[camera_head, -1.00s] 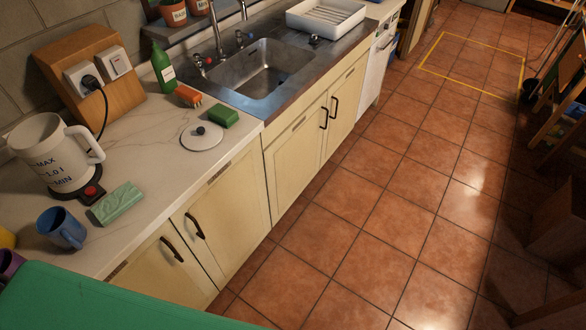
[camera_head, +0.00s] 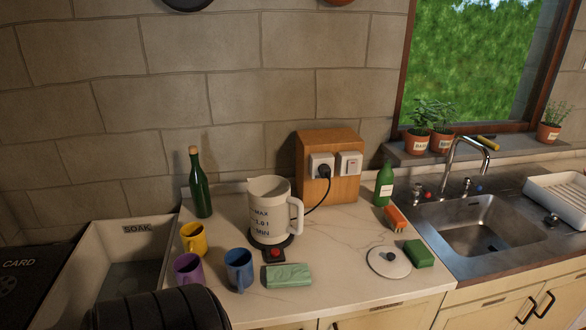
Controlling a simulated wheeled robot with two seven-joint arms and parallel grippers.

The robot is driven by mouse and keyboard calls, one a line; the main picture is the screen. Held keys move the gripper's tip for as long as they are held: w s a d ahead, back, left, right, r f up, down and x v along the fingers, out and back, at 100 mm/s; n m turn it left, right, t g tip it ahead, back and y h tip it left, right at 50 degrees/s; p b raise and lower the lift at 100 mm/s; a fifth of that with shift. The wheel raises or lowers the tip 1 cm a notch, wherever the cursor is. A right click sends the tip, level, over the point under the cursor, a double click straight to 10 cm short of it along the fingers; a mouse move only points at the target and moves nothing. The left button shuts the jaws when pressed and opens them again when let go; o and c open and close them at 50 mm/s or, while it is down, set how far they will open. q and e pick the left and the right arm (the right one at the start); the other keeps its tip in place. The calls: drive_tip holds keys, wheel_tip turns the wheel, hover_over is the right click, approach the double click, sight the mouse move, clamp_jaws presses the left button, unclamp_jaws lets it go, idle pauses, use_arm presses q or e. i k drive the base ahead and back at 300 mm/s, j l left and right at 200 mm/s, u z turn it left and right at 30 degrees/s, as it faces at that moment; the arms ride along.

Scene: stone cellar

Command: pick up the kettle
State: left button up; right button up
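The kettle (camera_head: 268,212) is a cream-white jug with MAX, 1.0 l and MIN marks on its side and a handle on its right. It stands upright on a dark base with a red switch (camera_head: 276,253) on the worktop. Its top looks open. Neither of my grippers shows in the head view. A dark rounded shape at the bottom left hides part of the worktop's front.
Yellow (camera_head: 194,238), purple (camera_head: 188,269) and blue (camera_head: 239,268) mugs stand left and in front of the kettle. A green bottle (camera_head: 200,186) stands behind left. A wooden socket box (camera_head: 329,167) with a plug and cord stands behind right.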

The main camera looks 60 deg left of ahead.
sight(270, 199)
drive_tip(key=i+u, duration=0.55)
drive_tip(key=u, duration=1.7)
